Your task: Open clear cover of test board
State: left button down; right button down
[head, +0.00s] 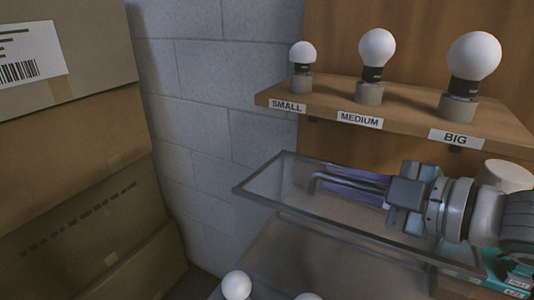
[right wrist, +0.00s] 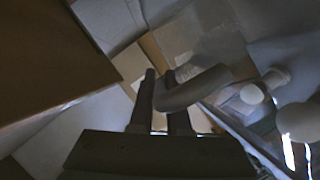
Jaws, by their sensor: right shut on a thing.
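The clear cover (head: 262,186) of the test board is a see-through panel with a dark frame in the head view. It stands raised at a slant above the grey board area (head: 320,255) below. A grey curved handle (head: 316,184) shows at the cover. My right gripper (head: 338,184) reaches in from the right and is shut on this handle. In the right wrist view the bent handle (right wrist: 195,90) passes at the two dark fingers (right wrist: 163,88). My left gripper is not in view.
A wooden shelf (head: 400,112) above holds bulbs labelled SMALL (head: 302,54), MEDIUM (head: 377,48) and BIG (head: 474,56). Stacked cardboard boxes (head: 70,150) stand at the left. White bulbs (head: 236,285) show at the bottom edge. A teal box (head: 515,270) is at lower right.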

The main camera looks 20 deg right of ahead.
dwell(0.8)
jog(key=shift+s+a+r+n+t+p, duration=0.15)
jog(key=shift+s+a+r+n+p, duration=0.15)
jog(key=shift+s+a+p, duration=0.3)
jog(key=shift+s+a+r+n+t+p, duration=0.15)
jog(key=shift+s+a+r+n+p, duration=0.15)
jog(key=shift+s+a+p, duration=0.25)
jog(key=shift+s+a+n, duration=0.3)
jog(key=shift+a, duration=0.25)
